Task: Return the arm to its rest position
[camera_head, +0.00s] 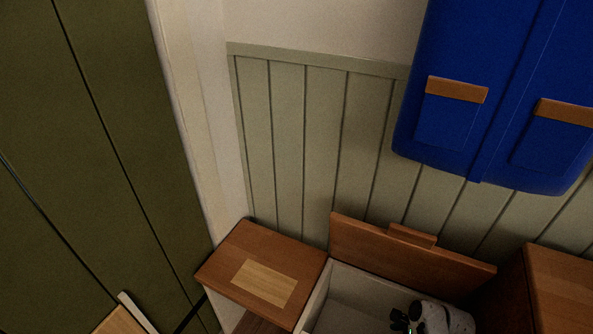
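My gripper (402,320) shows at the bottom edge of the head view, to the right of the middle. It is dark, at the end of a grey-white arm link that is cut off by the picture edge. It is over or inside a pale open drawer (342,295) with a wooden front (400,252). The fingers are small and dark, so I cannot tell whether they are open or shut. I see nothing clearly held.
A wooden cabinet top (232,258) with a lighter inlaid panel stands left of the drawer. Another wooden cabinet (560,285) stands at the right. A blue wall cabinet (500,80) hangs above, at the upper right. A dark green panelled surface (90,130) fills the left.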

